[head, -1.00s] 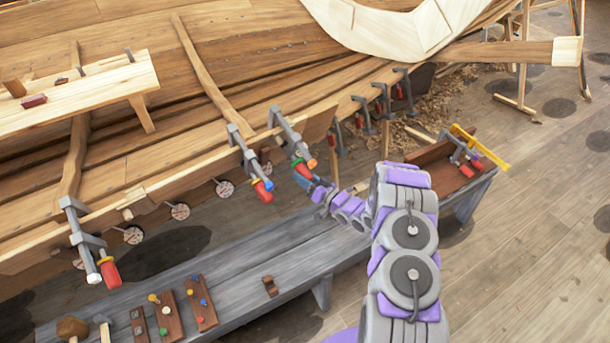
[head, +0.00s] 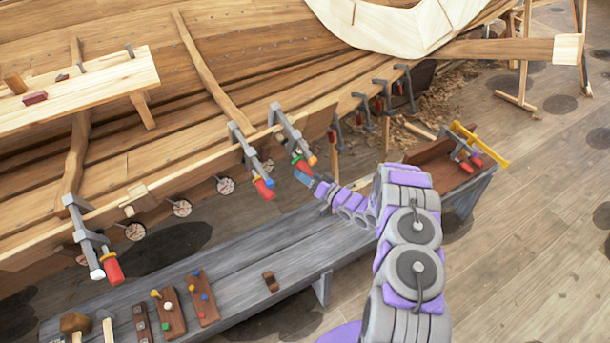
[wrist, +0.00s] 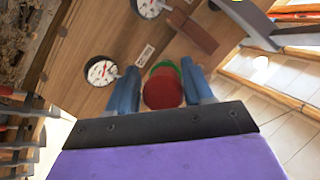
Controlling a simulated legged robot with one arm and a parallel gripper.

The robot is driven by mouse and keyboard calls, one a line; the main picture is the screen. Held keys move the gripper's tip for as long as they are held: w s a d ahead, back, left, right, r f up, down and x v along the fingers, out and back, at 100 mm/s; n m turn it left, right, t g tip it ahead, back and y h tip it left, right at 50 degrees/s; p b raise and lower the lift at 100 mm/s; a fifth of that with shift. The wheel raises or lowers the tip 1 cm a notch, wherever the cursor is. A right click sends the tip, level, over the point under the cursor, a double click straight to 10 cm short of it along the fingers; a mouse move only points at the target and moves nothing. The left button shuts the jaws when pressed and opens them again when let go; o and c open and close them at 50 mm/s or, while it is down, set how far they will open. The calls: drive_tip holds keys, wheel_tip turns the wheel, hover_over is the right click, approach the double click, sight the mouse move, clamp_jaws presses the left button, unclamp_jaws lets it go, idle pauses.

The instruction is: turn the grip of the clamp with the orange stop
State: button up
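The clamp with the orange stop (head: 312,161) hangs on the hull's lower plank edge, right of a similar clamp with a blue stop. Its grip (head: 303,167) is red with a green collar. In the wrist view the round red end of the grip (wrist: 163,91) lies between my two blue fingers, with the green collar behind it. My gripper (head: 303,177) is at the lower end of this grip, one finger on each side. Any gap between fingers and grip is too small to judge, so I cannot tell whether they press on it.
The blue-stop clamp (head: 268,172) hangs close on the left, and a white-stop clamp (head: 92,246) farther left. A grey bench (head: 240,285) runs below, bearing small boards and tools. Round dials (wrist: 102,71) sit on the plank near my fingers.

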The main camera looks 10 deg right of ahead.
drive_tip(key=shift+o, duration=1.1)
drive_tip(key=shift+d, duration=0.1)
drive_tip(key=p+v, duration=0.1)
drive_tip(key=v, duration=1.6)
drive_tip(key=shift+f+p, duration=0.2)
drive_tip(key=shift+p, duration=0.2)
drive_tip(key=shift+s+d, duration=0.1)
